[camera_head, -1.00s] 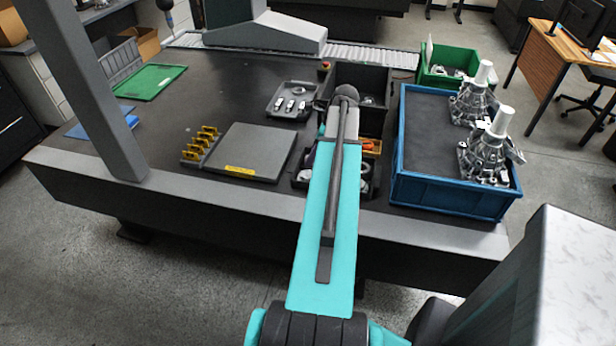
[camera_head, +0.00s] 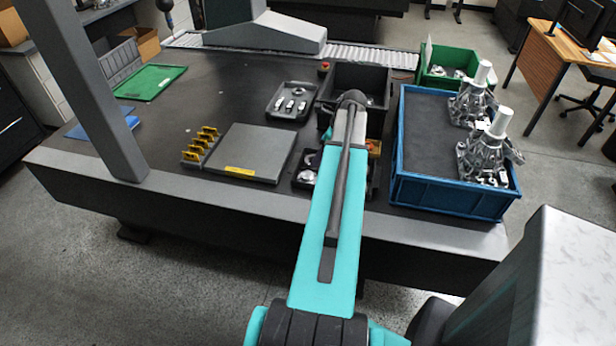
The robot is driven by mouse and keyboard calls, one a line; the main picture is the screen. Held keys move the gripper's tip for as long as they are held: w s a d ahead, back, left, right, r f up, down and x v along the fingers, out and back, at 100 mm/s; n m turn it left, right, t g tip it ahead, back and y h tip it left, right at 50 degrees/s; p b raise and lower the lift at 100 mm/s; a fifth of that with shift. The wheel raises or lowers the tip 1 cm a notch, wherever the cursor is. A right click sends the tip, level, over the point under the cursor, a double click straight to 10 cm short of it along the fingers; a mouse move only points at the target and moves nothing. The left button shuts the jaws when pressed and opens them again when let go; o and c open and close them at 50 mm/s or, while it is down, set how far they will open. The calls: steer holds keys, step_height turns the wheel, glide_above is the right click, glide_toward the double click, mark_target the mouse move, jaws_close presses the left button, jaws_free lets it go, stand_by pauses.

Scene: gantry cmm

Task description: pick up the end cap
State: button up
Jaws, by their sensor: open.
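I cannot surely pick out the end cap. Small silvery parts (camera_head: 291,105) lie in a grey tray on the table. A pale round part (camera_head: 307,177) sits in the left part of a black divided bin (camera_head: 299,187), and it may be the cap, but it is too small to tell. My arm (camera_head: 322,240) reaches from the bottom over this bin, its elbow-like dark joint above the bin behind. My gripper is hidden behind the arm; only a bit of teal shows beside it over the bins.
A blue crate (camera_head: 440,205) with metal housings (camera_head: 486,155) stands at right. A green bin (camera_head: 437,75) is behind it. A flat grey plate (camera_head: 248,150) and a yellow-pronged rack (camera_head: 201,145) lie left of my arm. A grey gantry post (camera_head: 90,100) rises at left. The left tabletop has free room.

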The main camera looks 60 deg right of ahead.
steer(key=p, duration=0.1)
glide_toward(307, 174)
steer(key=shift+x, duration=1.45)
steer(key=shift+s, duration=0.1)
steer(key=shift+f, duration=0.15)
steer(key=shift+p+x, duration=0.8)
steer(key=shift+x, duration=1.7)
steer(key=shift+a, duration=0.1)
steer(key=shift+c, duration=0.3)
steer(key=c, duration=0.9)
